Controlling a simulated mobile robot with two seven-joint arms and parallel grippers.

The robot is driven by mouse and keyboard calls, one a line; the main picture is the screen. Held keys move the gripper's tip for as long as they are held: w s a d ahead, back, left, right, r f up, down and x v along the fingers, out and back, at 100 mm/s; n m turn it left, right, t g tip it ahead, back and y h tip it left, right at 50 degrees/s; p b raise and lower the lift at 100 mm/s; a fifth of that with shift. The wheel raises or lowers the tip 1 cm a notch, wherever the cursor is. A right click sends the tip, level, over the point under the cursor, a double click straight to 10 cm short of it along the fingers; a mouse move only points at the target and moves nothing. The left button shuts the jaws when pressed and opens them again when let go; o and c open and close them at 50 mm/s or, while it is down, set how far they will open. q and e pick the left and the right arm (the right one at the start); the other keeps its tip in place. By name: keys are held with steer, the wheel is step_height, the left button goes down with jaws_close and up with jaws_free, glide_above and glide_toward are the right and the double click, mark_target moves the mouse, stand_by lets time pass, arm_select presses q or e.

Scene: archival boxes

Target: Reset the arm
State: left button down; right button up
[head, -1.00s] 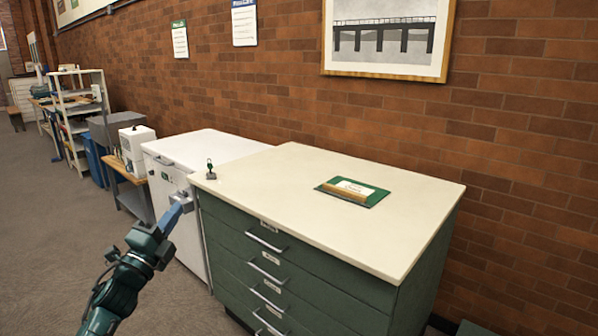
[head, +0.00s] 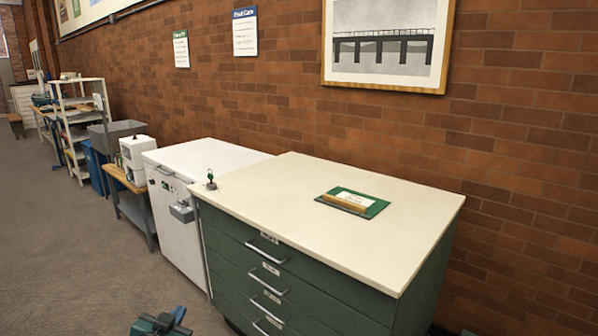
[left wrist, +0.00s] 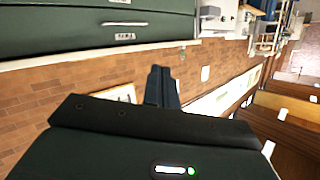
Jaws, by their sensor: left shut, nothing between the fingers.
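My left gripper (head: 180,313) is low at the bottom edge of the head view, in front of the green drawer cabinet (head: 330,290) and apart from it. Only its blue fingertip part and some of the dark green wrist show there; the rest of the arm is out of frame. In the left wrist view its dark fingers (left wrist: 160,86) are together and empty. My right gripper is in neither view.
A white chest (head: 175,225) with a grey box (head: 182,211) stands left. A bench (head: 130,200) and shelves (head: 75,120) stand farther off. Carpet is clear at left.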

arm_select(q)
steer(key=s+d+f+g+h, duration=0.1)
steer(key=s+d+f, duration=0.2)
steer(key=s, duration=0.6)
steer(key=s+d+f+g+h, duration=0.1)
steer(key=s+d+f, duration=0.3)
steer(key=s, duration=0.6)
steer(key=s+d+f+g, duration=0.2)
steer(key=s+d+f, duration=0.2)
steer(key=s, duration=0.6)
steer(key=shift+d+n+h, duration=0.4)
steer(key=shift+d, duration=0.5)
steer(key=shift+f, duration=0.1)
